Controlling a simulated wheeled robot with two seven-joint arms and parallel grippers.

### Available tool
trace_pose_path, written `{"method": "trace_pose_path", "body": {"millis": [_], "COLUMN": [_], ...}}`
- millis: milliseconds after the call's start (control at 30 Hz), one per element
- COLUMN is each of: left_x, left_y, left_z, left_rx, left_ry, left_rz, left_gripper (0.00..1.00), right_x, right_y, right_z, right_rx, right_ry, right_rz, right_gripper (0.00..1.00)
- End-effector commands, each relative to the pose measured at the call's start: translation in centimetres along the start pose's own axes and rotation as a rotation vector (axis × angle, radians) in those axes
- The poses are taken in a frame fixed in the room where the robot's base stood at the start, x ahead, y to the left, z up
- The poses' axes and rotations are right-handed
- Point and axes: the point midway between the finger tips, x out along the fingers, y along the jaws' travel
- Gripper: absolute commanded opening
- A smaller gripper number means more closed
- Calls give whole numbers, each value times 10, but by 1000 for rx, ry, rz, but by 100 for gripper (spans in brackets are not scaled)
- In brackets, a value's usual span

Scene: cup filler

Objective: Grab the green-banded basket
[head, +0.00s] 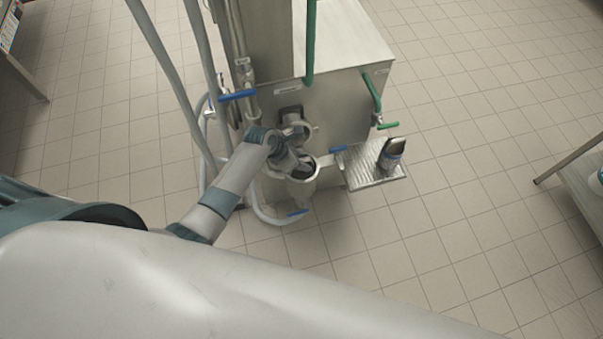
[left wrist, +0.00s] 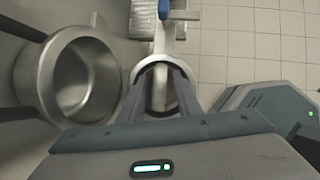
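I see no basket with a green band in either view. My left gripper (head: 306,168) is at the front of the steel machine, over a pale round holder (head: 302,185). In the left wrist view its two dark fingers (left wrist: 160,82) stand apart, with the pale holder's rim (left wrist: 160,60) seen between and beyond them. I cannot tell whether they touch it. A steel round vessel (left wrist: 82,78) is left of the fingers in that view; it carries no visible green band. My right gripper is not in view.
The steel machine (head: 345,110) has green pipes (head: 310,45) and blue-handled valves (head: 237,95). A table (head: 578,165) is at the right edge. Tiled floor around is clear.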

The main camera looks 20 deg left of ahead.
Motion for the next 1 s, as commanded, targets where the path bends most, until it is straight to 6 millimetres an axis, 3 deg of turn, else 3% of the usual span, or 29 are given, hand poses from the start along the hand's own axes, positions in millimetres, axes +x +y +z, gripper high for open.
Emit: {"method": "trace_pose_path", "body": {"millis": [167,300,1000], "left_x": [0,0,0], "left_y": [0,0,0], "left_z": [0,0,-1], "left_rx": [0,0,0], "left_ry": [0,0,1], "left_rz": [0,0,-1], "left_gripper": [31,0,0], "right_x": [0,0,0], "right_y": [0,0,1], "right_z": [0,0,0], "right_rx": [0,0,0], "right_ry": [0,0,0], "right_rz": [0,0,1], "right_gripper": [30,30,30]}}
